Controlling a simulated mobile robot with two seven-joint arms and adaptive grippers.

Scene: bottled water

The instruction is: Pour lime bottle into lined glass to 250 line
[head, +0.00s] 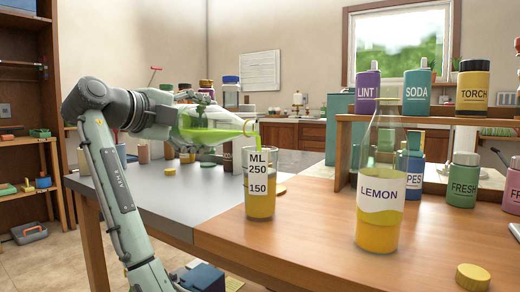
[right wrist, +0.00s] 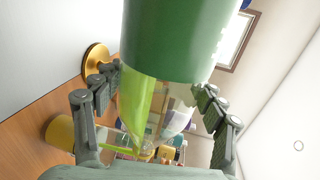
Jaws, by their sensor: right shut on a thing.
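My right gripper (head: 182,128) is shut on the lime bottle (head: 208,133), which holds bright green liquid. The bottle is tilted almost flat, with its mouth just above the rim of the lined glass (head: 260,157). The glass stands upright on the wooden table, with a white scale marked ML, 250 and 150. In the right wrist view, the bottle's dark green body (right wrist: 180,40) fills the top between the fingers (right wrist: 155,110). My left gripper is out of view.
An open lemon bottle (head: 380,212) stands right of the glass, with a yellow cap (head: 472,277) in front. A wooden shelf (head: 430,121) holds several labelled bottles behind. The wooden tabletop (head: 300,250) in front of the glass is clear.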

